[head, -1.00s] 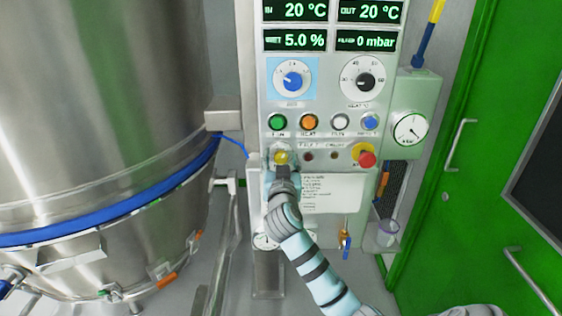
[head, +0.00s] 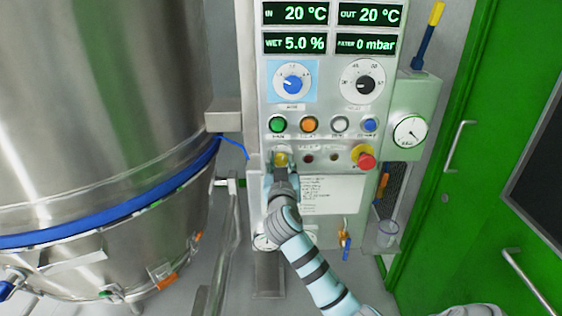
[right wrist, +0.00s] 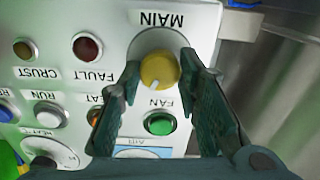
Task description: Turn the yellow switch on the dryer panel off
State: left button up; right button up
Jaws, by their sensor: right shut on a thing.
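The yellow switch (head: 281,159) sits at the lower left of the dryer panel (head: 318,228). In the right wrist view the yellow switch (right wrist: 159,70) is a round knob beside the upside-down MAIN label, with a small white mark at its lower edge in the picture. My right gripper (head: 282,169) reaches up to it from below. In the right wrist view my right gripper (right wrist: 162,78) has one finger on each side of the knob and is shut on it. The fingers hide part of the labels around it. My left gripper is not in view.
A red stop knob (head: 366,160) stands to the right on the same row. Green (head: 278,125), orange (head: 309,124), white and blue buttons line the row above. A large steel vessel (head: 95,110) fills the left, and a green door (head: 470,180) is at the right.

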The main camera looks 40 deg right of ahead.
jog(key=n+p, duration=0.3)
jog(key=n, duration=0.2)
jog(key=shift+r, duration=0.1)
jog(key=n+p, duration=0.2)
jog(key=n, duration=0.2)
jog(key=shift+a, duration=0.1)
jog(key=shift+n+p, duration=0.45)
jog(key=shift+n, duration=0.35)
jog(key=shift+f, duration=0.2)
jog(key=o, duration=1.1)
jog(key=shift+o, duration=0.2)
